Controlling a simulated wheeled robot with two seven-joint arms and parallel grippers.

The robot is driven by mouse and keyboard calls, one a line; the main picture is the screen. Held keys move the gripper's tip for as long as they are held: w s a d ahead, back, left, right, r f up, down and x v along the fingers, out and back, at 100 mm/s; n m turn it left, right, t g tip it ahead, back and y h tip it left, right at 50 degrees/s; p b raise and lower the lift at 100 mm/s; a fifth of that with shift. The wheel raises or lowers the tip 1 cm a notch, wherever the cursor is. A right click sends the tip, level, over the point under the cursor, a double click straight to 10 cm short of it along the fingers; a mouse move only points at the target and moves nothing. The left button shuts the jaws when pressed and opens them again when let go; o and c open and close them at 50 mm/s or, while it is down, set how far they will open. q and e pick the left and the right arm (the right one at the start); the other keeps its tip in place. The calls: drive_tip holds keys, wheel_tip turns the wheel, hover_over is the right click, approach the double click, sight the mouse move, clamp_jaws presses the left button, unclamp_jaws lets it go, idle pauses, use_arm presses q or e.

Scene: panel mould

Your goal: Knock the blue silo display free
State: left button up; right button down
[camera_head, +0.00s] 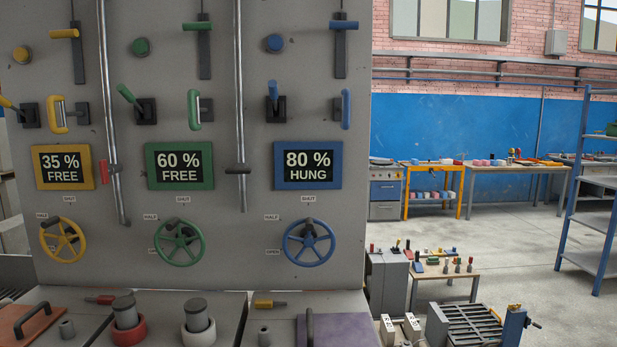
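The blue silo display (308,165) is on the right of the grey panel and reads "80 % HUNG". Above it are a blue round button (274,43), a dark vertical slot (340,50), a blue toggle lever (273,92) and a blue upright handle (346,109). Below it is a blue handwheel (309,243) with a dark knob, beside labels "SHUT" and "HALF". The yellow display (63,167) reads "35 % FREE" and the green display (180,165) reads "60 % FREE". Neither of my grippers is in view.
Two vertical metal rods (241,120) run down the panel between the columns. A ledge below holds a red ring with a grey cylinder (127,322), a white ring with a cylinder (198,322) and a purple board (340,328). Open floor (500,240) lies to the right.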

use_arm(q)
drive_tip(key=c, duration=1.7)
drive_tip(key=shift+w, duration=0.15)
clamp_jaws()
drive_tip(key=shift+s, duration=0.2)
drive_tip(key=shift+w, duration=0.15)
